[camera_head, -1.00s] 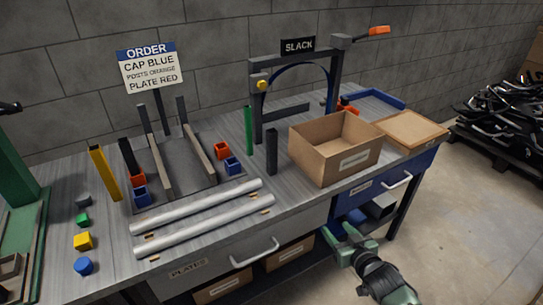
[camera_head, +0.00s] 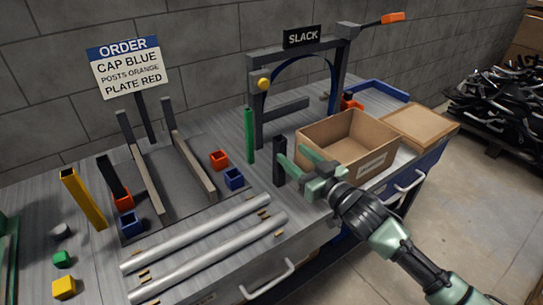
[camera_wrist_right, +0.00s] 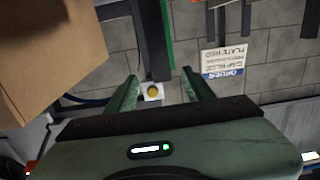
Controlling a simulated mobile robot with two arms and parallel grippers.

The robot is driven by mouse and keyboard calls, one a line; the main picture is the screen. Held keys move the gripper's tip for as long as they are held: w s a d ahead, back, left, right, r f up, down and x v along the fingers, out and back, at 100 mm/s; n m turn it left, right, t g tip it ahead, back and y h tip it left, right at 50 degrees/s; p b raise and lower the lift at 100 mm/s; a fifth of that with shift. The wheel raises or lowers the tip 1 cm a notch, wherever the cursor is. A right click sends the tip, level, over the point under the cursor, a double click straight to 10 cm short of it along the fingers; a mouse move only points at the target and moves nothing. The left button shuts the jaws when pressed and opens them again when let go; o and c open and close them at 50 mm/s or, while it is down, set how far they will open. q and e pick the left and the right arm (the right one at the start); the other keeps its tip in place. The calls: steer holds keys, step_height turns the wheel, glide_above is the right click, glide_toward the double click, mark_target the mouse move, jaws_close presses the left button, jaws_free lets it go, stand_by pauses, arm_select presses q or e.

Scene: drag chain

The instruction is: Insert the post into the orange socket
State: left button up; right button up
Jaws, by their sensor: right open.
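A dark post (camera_head: 279,160) stands upright on the bench, just left of my right gripper. My right gripper (camera_head: 292,156) is open, its fingers pointing at this post, and appears empty. In the right wrist view the open gripper (camera_wrist_right: 160,90) has a dark upright bar in line between its fingers; I cannot tell if it is the post or the frame behind. One orange socket (camera_head: 219,160) sits empty beside the grey fixture. Another orange socket (camera_head: 124,200) is at the left with a second dark post (camera_head: 110,177) that appears to stand in it. My left gripper is out of view.
Blue sockets (camera_head: 233,179) sit near the orange ones. A green post (camera_head: 249,135) and a yellow post (camera_head: 83,200) stand on the bench. An open cardboard box (camera_head: 316,141) is close behind my right gripper. Silver tubes (camera_head: 205,232) lie along the front.

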mark_target(283, 147)
steer(key=shift+w+a, duration=0.3)
steer(key=shift+w, duration=0.05)
steer(key=shift+w+a+r, duration=0.15)
steer(key=shift+w+a, duration=0.3)
steer(key=shift+w, duration=0.1)
steer(key=x, duration=0.3)
steer(key=shift+w+a+f+p, duration=0.2)
steer(key=shift+w+f+p, duration=0.05)
steer(key=shift+w+p, duration=0.1)
steer(key=shift+w+a, duration=0.2)
jaws_close()
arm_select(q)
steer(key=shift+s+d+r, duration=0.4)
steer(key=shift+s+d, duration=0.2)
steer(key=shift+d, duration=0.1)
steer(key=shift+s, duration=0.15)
